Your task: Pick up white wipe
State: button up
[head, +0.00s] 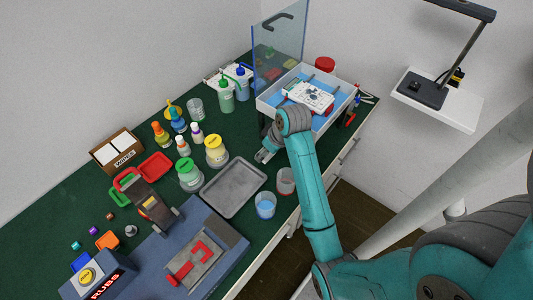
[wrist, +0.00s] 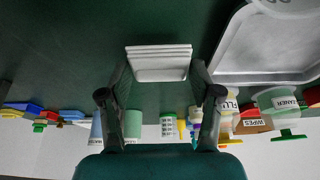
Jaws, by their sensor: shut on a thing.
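In the wrist view a white wipe (wrist: 160,65), looking like a thin folded stack, sits between the fingertips of my gripper (wrist: 160,78). The fingers are shut on it from both sides. Dark green bench top shows behind it. In the head view my gripper (head: 265,155) is low over the bench, just behind the grey tray (head: 235,187). The wipe cannot be made out there. A brown box labelled WIPES (head: 118,152), with white wipes in it, stands at the far left of the bench.
Bottles, including a yellow-lidded jar (head: 216,151), stand left of my gripper. Two cups, one with blue liquid (head: 265,205), stand near the bench's front edge. Bare bench lies around my gripper.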

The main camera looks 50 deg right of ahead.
jog(key=shift+r, duration=0.8)
jog(key=a, duration=1.8)
jog(key=shift+s+f, duration=0.15)
jog(key=shift+s, duration=0.15)
